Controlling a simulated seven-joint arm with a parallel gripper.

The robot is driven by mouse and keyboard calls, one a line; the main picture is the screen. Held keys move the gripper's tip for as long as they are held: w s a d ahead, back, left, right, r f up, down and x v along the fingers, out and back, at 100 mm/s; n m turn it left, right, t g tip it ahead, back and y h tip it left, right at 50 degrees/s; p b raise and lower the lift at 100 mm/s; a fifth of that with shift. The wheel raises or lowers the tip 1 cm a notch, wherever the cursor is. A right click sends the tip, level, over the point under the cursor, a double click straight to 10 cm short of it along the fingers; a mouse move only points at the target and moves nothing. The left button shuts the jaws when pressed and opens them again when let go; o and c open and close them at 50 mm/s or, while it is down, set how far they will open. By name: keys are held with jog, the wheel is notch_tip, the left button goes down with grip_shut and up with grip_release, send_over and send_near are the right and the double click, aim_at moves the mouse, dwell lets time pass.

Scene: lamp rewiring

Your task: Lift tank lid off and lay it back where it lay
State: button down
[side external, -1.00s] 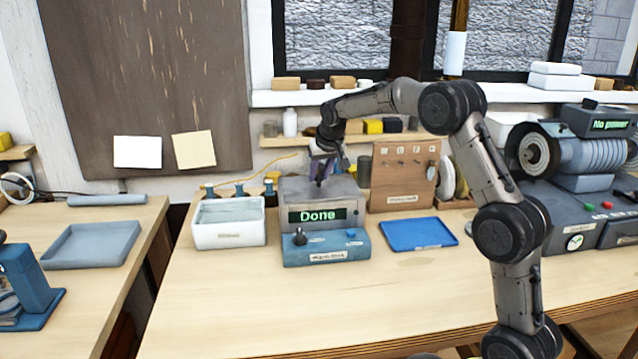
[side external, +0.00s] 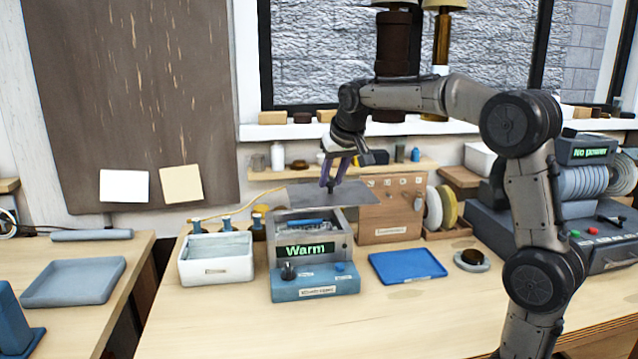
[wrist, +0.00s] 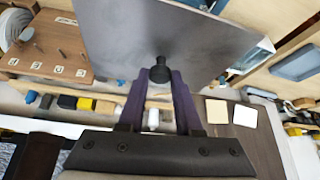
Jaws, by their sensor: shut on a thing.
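The tank lid (side external: 312,196) is a flat grey plate held in the air above the tank. My gripper (side external: 334,183) is shut on the lid's dark knob. In the wrist view the lid (wrist: 190,35) fills the upper middle, and the purple fingers of my gripper (wrist: 158,75) close around its black knob. The tank (side external: 345,250) stands open below on a blue base, with a display reading "Warm". Something blue lies inside its top, only partly visible.
A white tub (side external: 215,270) stands left of the tank, with several small bottles behind it. A wooden board (side external: 390,222) with pegs stands behind right. A blue tray (side external: 407,266) and a small round dish (side external: 471,262) lie to the right. The front of the table is clear.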

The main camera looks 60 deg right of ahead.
jog(key=shift+s+a+r, duration=0.25)
jog(key=shift+s, duration=0.2)
jog(key=shift+s+a+r, duration=0.2)
jog(key=shift+s, duration=0.25)
jog(key=s+a+f, duration=0.3)
jog(key=a+f, duration=0.4)
jog(key=f, duration=0.3)
jog(key=s+a+f, duration=0.4)
jog(key=a+f, duration=0.3)
jog(key=f, duration=0.3)
jog(key=shift+s+a+f, duration=0.25)
jog(key=shift+f, duration=0.05)
jog(key=shift+f, duration=0.15)
jog(key=shift+f, duration=1.9)
jog(key=shift+f, duration=0.25)
jog(key=c, duration=0.5)
grip_release()
